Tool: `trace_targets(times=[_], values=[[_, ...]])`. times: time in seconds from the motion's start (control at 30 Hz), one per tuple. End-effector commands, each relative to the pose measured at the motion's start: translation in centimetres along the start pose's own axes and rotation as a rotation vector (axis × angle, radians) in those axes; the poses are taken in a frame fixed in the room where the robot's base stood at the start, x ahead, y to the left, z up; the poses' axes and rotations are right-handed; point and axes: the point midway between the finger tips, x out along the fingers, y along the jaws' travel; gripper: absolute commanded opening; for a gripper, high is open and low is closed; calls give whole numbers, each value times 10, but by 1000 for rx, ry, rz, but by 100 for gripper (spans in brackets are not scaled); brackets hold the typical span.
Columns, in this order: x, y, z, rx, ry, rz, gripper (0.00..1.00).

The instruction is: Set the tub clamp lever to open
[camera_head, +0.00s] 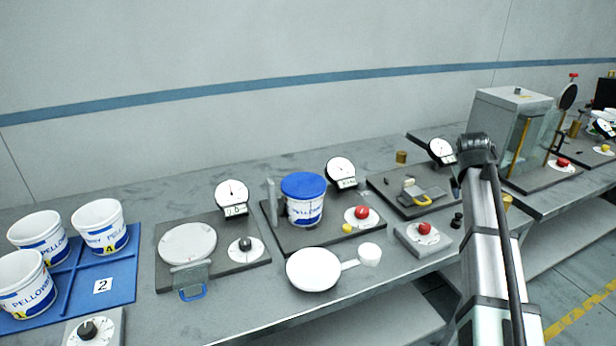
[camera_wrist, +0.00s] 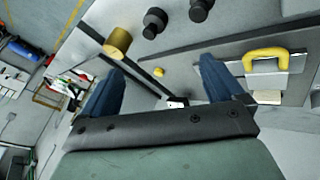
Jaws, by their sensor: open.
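A white tub (camera_head: 305,211) with blue print and a blue lid (camera_head: 303,185) stands upright on a dark base plate (camera_head: 290,242). A grey upright plate (camera_head: 271,200) stands beside it on the left. A red knob (camera_head: 362,212) on a white disc is to its right. I cannot tell which part is the tub clamp lever, or its setting. My gripper (camera_wrist: 165,88) is open with nothing between its blue fingers, in the wrist view. In the head view my arm is to the right of the tub station, and the gripper is mostly hidden behind it.
A yellow handle (camera_wrist: 280,56), a brass cylinder (camera_wrist: 118,42) and black knobs (camera_wrist: 155,22) lie near my fingers in the wrist view. Gauges stand along the bench. A white pan (camera_head: 313,270) is in front of the tub. Open tubs (camera_head: 100,228) stand left.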

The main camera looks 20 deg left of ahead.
Motion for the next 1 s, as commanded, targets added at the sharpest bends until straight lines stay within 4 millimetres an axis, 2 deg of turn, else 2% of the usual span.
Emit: trace_targets(times=[0.03, 0.17, 0.27, 0.5, 0.7, 0.8, 0.9, 1.0], values=[[-7, -16, -12, -9, 9, -23, 95], [-31, -65, -39, -36, 25, -92, 95], [-56, -111, -61, -63, 38, -156, 95], [-127, -226, -101, -140, 58, -318, 95], [-195, -317, -118, -213, 61, -447, 95], [-225, -354, -120, -247, 58, -500, 95], [-249, -382, -120, -274, 55, -540, 95], [-265, -399, -118, -292, 53, -567, 95]])
